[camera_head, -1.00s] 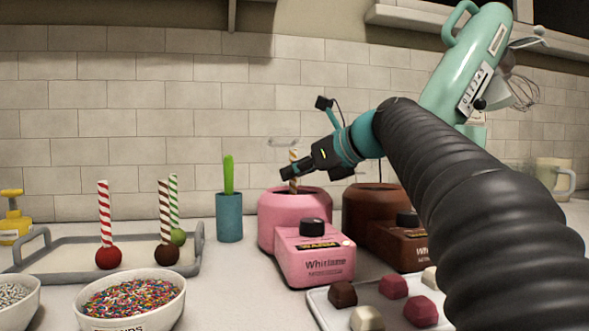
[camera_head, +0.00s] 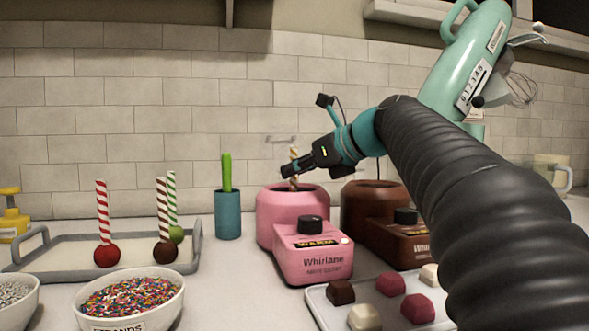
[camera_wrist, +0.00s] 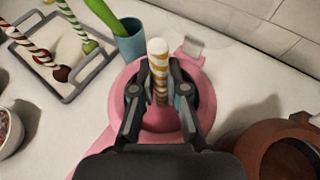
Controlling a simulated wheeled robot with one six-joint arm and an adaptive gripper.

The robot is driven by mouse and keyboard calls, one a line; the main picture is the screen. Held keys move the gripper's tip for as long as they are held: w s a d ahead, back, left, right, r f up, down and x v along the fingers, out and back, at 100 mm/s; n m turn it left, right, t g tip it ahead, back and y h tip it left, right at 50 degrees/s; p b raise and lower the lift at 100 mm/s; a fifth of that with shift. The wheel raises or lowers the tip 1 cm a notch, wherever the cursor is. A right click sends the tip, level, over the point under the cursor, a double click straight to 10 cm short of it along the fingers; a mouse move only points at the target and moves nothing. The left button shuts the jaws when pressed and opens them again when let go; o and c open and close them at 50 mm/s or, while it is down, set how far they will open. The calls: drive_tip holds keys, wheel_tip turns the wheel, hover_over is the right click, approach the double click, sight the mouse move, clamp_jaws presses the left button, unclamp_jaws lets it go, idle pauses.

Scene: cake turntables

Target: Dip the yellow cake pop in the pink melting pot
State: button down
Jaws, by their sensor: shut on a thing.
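My gripper (camera_head: 293,171) is over the mouth of the pink melting pot (camera_head: 314,247). It is shut on a striped yellow-and-white stick (camera_head: 294,155), the stick of the yellow cake pop. In the wrist view the stick (camera_wrist: 158,65) stands between my two fingers (camera_wrist: 158,92), with the pink pot's rim (camera_wrist: 205,95) around them. The stick's lower end goes down into the pot opening. The cake ball is hidden, so I cannot tell whether it touches what is in the pot.
A brown melting pot (camera_head: 376,215) stands right of the pink one. A teal cup (camera_head: 228,215) is to its left. A tray (camera_head: 50,257) holds red, brown and green cake pops. A sprinkle bowl (camera_head: 150,317) and a tray of candies (camera_head: 318,298) are in front.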

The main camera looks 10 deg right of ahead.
sight(296, 152)
drive_tip(key=shift+f, duration=0.45)
drive_tip(key=shift+f, duration=0.25)
drive_tip(key=shift+r, duration=0.25)
idle(0.9)
drive_tip(key=shift+r+p, duration=0.85)
drive_tip(key=shift+p, duration=0.2)
drive_tip(key=shift+r+p, duration=0.35)
drive_tip(key=shift+p, duration=0.05)
drive_tip(key=shift+r+p, duration=0.7)
drive_tip(key=shift+p, duration=0.15)
drive_tip(key=shift+r, duration=0.2)
drive_tip(key=shift+r, duration=0.85)
